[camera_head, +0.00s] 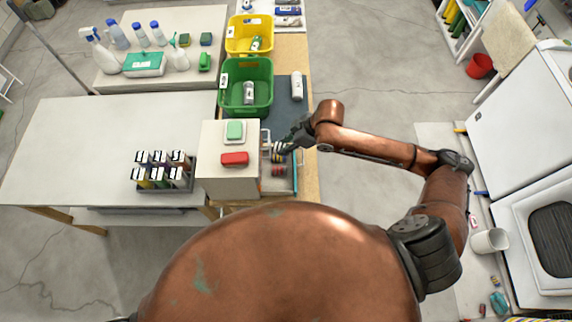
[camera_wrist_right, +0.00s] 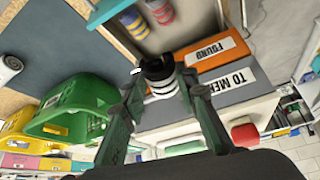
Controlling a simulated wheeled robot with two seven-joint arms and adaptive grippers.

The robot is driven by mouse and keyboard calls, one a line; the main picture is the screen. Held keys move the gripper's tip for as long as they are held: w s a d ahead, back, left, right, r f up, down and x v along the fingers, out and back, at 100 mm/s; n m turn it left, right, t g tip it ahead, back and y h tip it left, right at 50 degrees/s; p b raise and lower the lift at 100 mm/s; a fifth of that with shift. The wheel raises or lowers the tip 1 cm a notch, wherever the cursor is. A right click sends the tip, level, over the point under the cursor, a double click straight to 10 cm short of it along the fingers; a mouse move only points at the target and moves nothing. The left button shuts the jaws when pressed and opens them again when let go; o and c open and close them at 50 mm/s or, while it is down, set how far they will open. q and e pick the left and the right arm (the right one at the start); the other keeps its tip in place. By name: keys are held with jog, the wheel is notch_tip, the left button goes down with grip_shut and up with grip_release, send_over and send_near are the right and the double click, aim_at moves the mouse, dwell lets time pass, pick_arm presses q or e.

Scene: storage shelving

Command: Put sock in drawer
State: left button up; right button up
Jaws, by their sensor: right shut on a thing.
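My right gripper (camera_head: 280,147) is at the right side of the white cabinet (camera_head: 222,185), above an open drawer (camera_head: 294,180). In the right wrist view, my right gripper (camera_wrist_right: 160,90) is shut on a rolled black-and-white striped sock (camera_wrist_right: 164,84). The sock also shows as a small striped shape in the head view (camera_head: 278,156). The drawer (camera_wrist_right: 185,25) appears beyond it in the wrist view. Rolled striped socks (camera_wrist_right: 133,20) lie inside the drawer, in blue, red and orange. My left gripper is not in view.
An orange front labelled FOUND (camera_wrist_right: 212,54) and a grey front labelled TO MEND (camera_wrist_right: 232,86) are near the gripper. A green block and a red block (camera_head: 234,159) sit on the cabinet. A green bin (camera_head: 262,108) and a yellow bin (camera_head: 236,38) stand behind.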

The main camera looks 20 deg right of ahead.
jog(key=s+f+n+b, duration=0.1)
jog(key=s+f, duration=0.1)
jog(key=f, duration=0.1)
jog(key=s+a+f+n+g+b, duration=0.1)
jog(key=s+f, duration=0.1)
jog(key=f, duration=0.2)
jog(key=s+a+f+n+b, duration=0.1)
jog(key=s+f+n, duration=0.1)
jog(key=f, duration=0.2)
jog(key=shift+s+g+y+b, duration=0.2)
jog(key=shift+g+y+b, duration=0.1)
jog(key=shift+g+y, duration=0.1)
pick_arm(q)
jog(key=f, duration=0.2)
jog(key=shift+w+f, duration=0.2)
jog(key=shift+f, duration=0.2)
pick_arm(e)
jog(key=o, duration=1.1)
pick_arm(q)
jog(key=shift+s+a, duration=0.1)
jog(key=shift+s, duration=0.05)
